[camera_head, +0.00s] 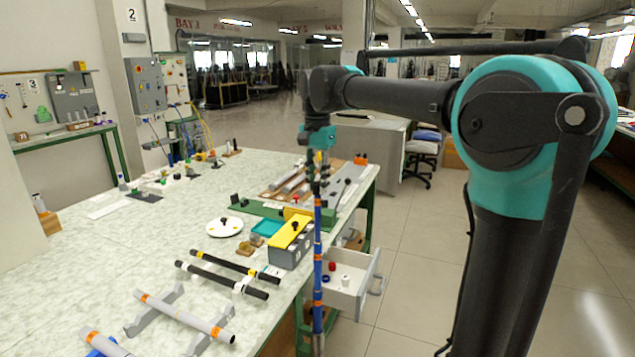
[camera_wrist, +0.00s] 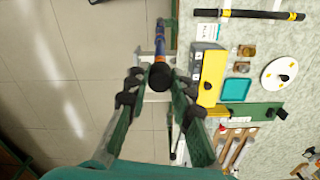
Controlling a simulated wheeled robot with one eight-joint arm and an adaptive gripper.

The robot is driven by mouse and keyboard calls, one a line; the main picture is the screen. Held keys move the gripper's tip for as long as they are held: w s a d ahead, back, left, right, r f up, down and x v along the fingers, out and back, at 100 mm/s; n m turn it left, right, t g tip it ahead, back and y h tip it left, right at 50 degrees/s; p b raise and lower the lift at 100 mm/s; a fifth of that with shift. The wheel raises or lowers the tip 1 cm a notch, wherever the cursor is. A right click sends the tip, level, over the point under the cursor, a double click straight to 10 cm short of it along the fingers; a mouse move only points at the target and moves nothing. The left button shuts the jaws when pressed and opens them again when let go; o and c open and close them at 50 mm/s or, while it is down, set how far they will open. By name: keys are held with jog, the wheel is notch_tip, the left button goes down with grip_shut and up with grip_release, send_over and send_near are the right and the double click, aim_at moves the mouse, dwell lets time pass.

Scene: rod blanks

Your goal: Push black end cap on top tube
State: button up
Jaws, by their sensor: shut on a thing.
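My gripper (camera_head: 317,178) hangs pointing down beyond the table's right edge. In the wrist view my gripper (camera_wrist: 160,84) has its dark fingers on both sides of a round black end cap (camera_wrist: 160,76), and it is shut on the cap. A long blue tube (camera_head: 318,245) with orange bands runs straight down below the gripper, upright. In the wrist view the blue tube (camera_wrist: 160,44) extends from behind the cap, in line with it. The cap hides the tube's upper end, so I cannot tell how far the cap sits on it.
A grey box with a yellow lid (camera_head: 291,232) stands close to the blue tube. An open drawer (camera_head: 350,285) juts out beside it. Floor to the right is clear.

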aim_at(318, 183)
jog(key=shift+f, duration=0.15)
jog(key=o, duration=0.7)
notch_tip(318, 183, up, 12)
jog(key=shift+r, duration=0.2)
jog(key=s+d+f+n+t, duration=0.1)
jog(key=d+f+n, duration=0.1)
jog(key=d+f, duration=0.6)
jog(key=s+d+f+n+t, duration=0.1)
jog(key=d+f, duration=0.3)
jog(key=f, duration=0.8)
jog(key=s+d+f+n, duration=0.1)
jog(key=s+d+f, duration=0.3)
jog(key=f, duration=0.3)
jog(key=s+d+f+n+t, duration=0.1)
jog(key=s+d+f, duration=0.2)
jog(key=s+f, duration=0.4)
jog(key=s+d+f+n+t, duration=0.1)
jog(key=s+d+f, duration=0.3)
jog(key=s+f, duration=0.2)
notch_tip(318, 183, down, 2)
jog(key=shift+d+f+n, duration=0.15)
jog(key=shift+d+n, duration=0.15)
jog(key=shift+d, duration=0.05)
